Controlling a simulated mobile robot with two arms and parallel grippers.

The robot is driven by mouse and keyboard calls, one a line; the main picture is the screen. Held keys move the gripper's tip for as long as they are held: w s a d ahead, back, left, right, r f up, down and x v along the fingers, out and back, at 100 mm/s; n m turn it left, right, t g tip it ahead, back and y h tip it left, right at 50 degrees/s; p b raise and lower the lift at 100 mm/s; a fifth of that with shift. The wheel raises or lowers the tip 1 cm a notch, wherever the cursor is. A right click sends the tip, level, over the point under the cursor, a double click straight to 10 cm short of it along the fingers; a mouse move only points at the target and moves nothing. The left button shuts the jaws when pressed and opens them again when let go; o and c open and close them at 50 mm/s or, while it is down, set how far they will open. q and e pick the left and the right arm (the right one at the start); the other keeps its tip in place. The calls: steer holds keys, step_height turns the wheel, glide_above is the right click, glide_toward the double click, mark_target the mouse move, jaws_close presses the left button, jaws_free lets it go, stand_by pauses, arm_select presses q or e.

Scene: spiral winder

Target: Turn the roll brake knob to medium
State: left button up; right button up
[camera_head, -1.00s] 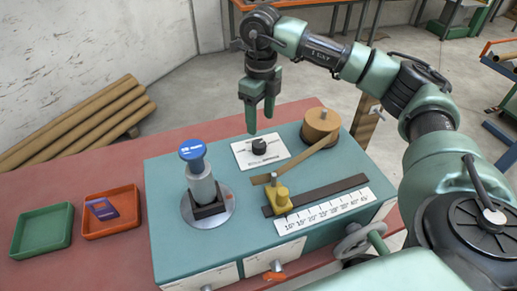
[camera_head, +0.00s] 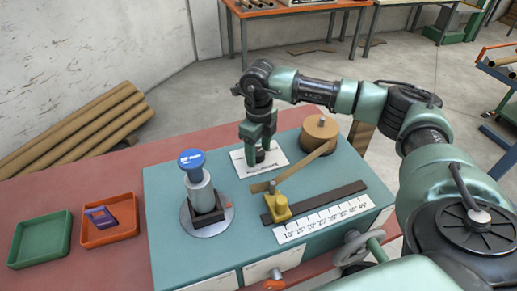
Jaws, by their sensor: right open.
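The roll brake knob (camera_head: 260,156) is a small black knob on a white label plate (camera_head: 279,157) on the teal winder top. My right gripper (camera_head: 259,150) has its green fingers pointing down at the knob, one on each side of it as far as I can see. The jaws are open; I cannot tell whether they touch the knob. The fingers hide much of the knob and part of the plate, so its pointer and setting cannot be read. My left gripper is not in view.
A brown roll (camera_head: 319,134) stands behind right of the knob, with a strip running to a yellow guide (camera_head: 277,206). A blue-topped spindle (camera_head: 198,185) stands front left. A green tray (camera_head: 40,239) and an orange tray (camera_head: 109,220) lie left.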

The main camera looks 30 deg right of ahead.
steer(key=shift+c, duration=0.3)
jaws_close()
